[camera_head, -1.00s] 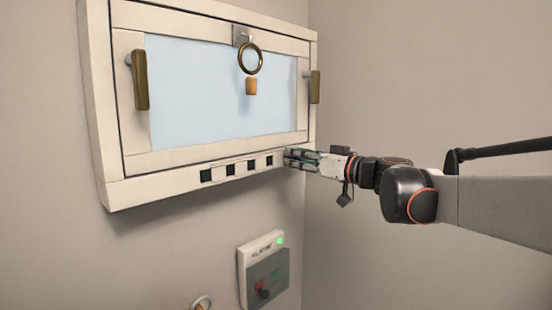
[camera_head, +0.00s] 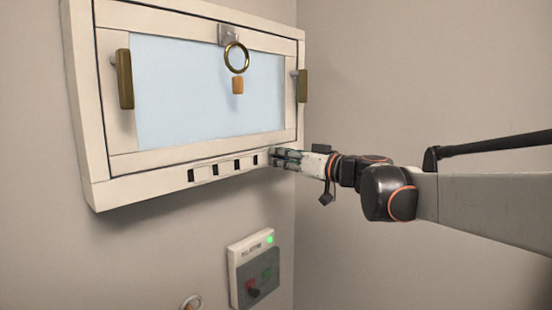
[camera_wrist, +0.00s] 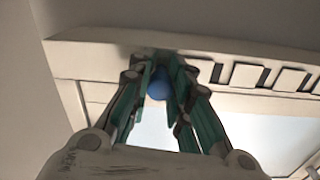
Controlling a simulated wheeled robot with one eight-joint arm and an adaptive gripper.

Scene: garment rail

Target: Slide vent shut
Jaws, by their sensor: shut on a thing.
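The vent (camera_head: 222,167) is a pale strip with several dark slots along the bottom rail of the window frame. The slots show as narrow dark openings with pale parts between them, so the vent is partly open. In the wrist view, the vent strip (camera_wrist: 268,78) runs off to the right, its pale squares edged by dark gaps. A blue knob (camera_wrist: 158,87) sits between the green-padded fingers of my gripper (camera_wrist: 164,72), which is shut on it. In the head view, my gripper (camera_head: 276,157) is at the right end of the slots and hides the knob.
The window (camera_head: 190,85) has brass handles (camera_head: 124,79) on both sides and a hanging ring (camera_head: 236,57) with a small orange tag. Below is a wall box (camera_head: 252,268) with a green light and a red knob. The right wall is bare.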

